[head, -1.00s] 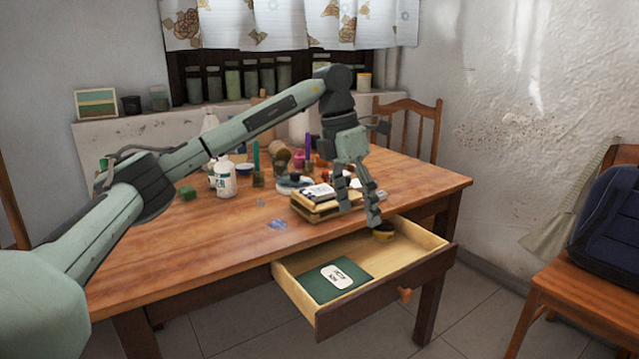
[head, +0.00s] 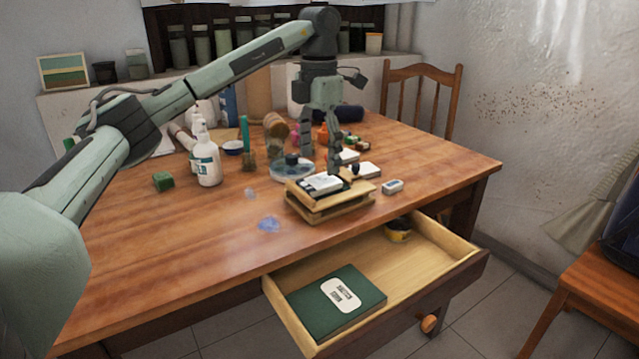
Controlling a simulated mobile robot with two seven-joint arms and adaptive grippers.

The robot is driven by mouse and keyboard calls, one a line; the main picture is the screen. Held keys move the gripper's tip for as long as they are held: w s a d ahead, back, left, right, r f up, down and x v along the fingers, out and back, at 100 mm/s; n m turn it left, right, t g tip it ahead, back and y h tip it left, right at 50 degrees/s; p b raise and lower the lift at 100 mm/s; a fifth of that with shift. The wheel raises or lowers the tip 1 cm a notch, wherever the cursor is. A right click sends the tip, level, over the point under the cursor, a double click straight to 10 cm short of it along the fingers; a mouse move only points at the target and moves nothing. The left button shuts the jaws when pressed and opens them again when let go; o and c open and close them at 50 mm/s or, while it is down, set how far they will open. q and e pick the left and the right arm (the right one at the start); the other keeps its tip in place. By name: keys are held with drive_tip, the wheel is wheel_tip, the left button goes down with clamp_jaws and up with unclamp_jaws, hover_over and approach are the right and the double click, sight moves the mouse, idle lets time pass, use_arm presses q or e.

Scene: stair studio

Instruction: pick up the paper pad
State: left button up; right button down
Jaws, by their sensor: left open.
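A dark green pad (head: 310,307) with a white label lies flat in the front left part of the open drawer (head: 450,283). It is the thing that looks most like the paper pad. Its label print is too small to read surely. My left gripper (head: 321,162) is open and points down over the table, above and behind the small wooden box (head: 328,213). It is well apart from the green pad, up and behind it. No thing shows held between its fingers. My right gripper is out of view.
A yellow and black round item (head: 398,231) sits at the drawer's back. Bottles, including a white one (head: 207,160), and several small art items crowd the table (head: 180,240). A white eraser-like block (head: 392,187) lies right of the box. The table's front left is clear.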

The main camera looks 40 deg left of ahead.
sight(317, 182)
use_arm(q)
drive_tip(key=f, duration=0.5)
drive_tip(key=shift+w+a, duration=0.15)
drive_tip(key=shift+a, duration=0.2)
drive_tip(key=c, duration=1.3)
drive_tip(key=shift+o, duration=0.2)
drive_tip(key=shift+r, duration=0.15)
